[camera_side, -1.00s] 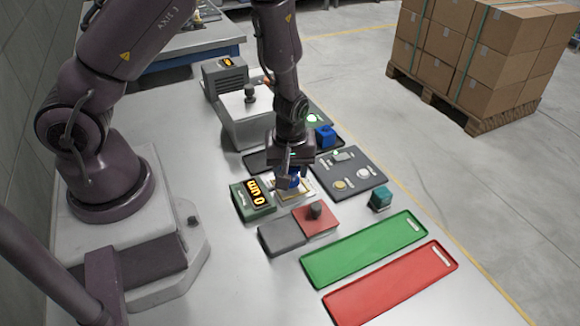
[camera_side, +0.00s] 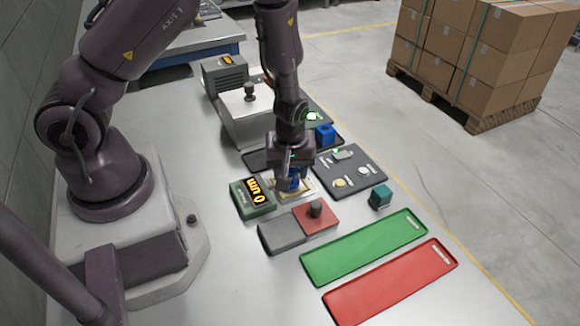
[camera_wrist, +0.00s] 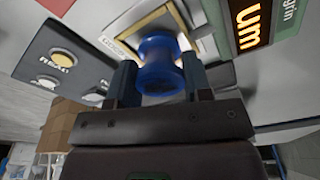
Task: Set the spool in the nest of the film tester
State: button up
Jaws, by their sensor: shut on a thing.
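The blue spool (camera_wrist: 158,66) is upright between the two fingers of my gripper (camera_wrist: 157,85) in the wrist view, and the fingers are shut on its sides. In the side view the spool (camera_side: 294,180) shows under my gripper (camera_side: 291,178), partly hidden by a finger. The film tester (camera_side: 253,197) is a green box with a lit orange display reading 0 um. Its nest, a pale plate with a yellowish frame (camera_wrist: 122,36), lies beside the box, and the spool's far end is over or inside that frame. I cannot tell whether it touches the bottom.
A red and grey block with a dark knob (camera_side: 315,209) stands in front of the nest. A dark button panel (camera_side: 350,172), a teal cube (camera_side: 380,198) and a blue block (camera_side: 325,135) are right and behind. Green (camera_side: 345,255) and red (camera_side: 395,285) trays lie in front. A hood (camera_side: 246,112) stands behind.

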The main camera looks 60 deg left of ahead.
jog(key=shift+f, duration=0.4)
jog(key=o, duration=1.5)
jog(key=shift+s, duration=0.1)
jog(key=shift+r, duration=0.1)
jog(key=shift+r, duration=3.4)
